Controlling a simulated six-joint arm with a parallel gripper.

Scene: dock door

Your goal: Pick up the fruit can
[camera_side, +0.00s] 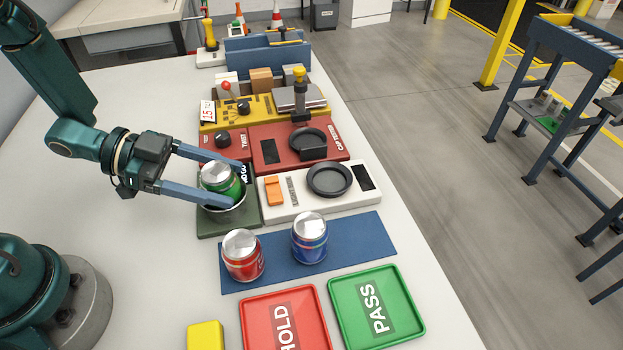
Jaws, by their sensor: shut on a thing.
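A green can (216,179) with a silver top stands tilted slightly in or just above a round metal cup (232,214) on a dark green base. My gripper (236,184) has one blue finger on each side of this can and is shut on it. The can's lower part is hidden by the near finger and the cup rim. A red can (243,256) and a blue can (309,238) stand upright on a blue mat (360,238). I cannot read which can is labelled fruit.
A white scale-like unit (290,205) with a black round plate stands right of the cup. Behind are a red cap tester (270,150) and a yellow panel (222,115). A red HOLD tray (255,310), a green PASS tray (405,310) and a yellow block (205,336) lie in front.

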